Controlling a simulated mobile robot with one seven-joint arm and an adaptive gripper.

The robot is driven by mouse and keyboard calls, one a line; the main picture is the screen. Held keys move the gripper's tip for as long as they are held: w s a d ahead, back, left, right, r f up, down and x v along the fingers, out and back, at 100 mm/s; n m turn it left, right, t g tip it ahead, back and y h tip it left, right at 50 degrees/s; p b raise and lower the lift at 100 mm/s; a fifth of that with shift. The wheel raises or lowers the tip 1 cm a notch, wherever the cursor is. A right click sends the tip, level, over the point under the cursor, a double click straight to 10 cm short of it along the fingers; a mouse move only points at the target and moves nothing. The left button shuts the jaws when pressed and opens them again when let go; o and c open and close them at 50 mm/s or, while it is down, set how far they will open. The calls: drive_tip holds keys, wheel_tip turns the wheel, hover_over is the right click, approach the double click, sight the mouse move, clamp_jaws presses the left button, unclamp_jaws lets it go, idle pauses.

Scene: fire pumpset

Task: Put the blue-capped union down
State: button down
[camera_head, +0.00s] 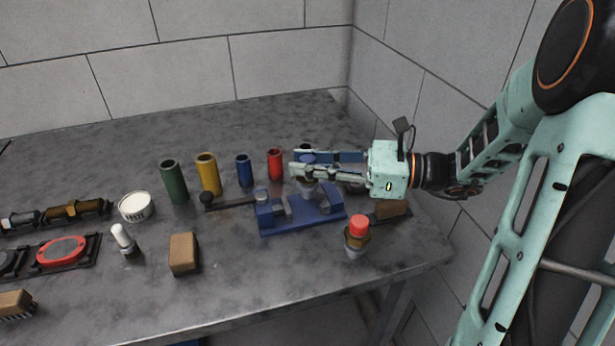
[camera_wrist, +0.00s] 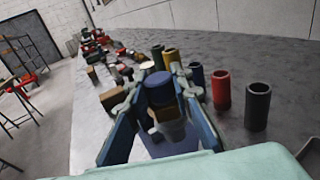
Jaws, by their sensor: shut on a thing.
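The blue-capped union is in my gripper (camera_head: 302,166); its blue cap (camera_head: 309,158) shows between the fingers in the head view. In the wrist view the blue cap (camera_wrist: 159,86) and the brass and grey body below it sit between the two fingers of my gripper (camera_wrist: 160,108). My gripper is shut on the union. The union is upright or nearly so, over the back of a blue fixture (camera_head: 278,228) with grey blocks. Whether its lower end touches the fixture or the table, I cannot tell.
A red-capped union (camera_head: 356,236) stands at the front right on the grey table (camera_head: 240,285). Green (camera_head: 174,182), yellow (camera_head: 208,175), blue (camera_head: 244,171) and red (camera_head: 275,164) cylinders stand behind the fixture. A wooden block (camera_head: 184,254) is left; the front middle is clear.

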drive_tip(key=shift+w+f+b, duration=0.15)
drive_tip(key=shift+f+b, duration=0.25)
drive_tip(key=shift+f, duration=1.25)
drive_tip(key=shift+f, duration=0.1)
drive_tip(key=c, duration=1.7)
unclamp_jaws()
drive_tip(key=shift+f, duration=0.1)
drive_tip(key=shift+d+r, duration=0.2)
drive_tip(key=p+v, duration=0.1)
drive_tip(key=v, duration=0.6)
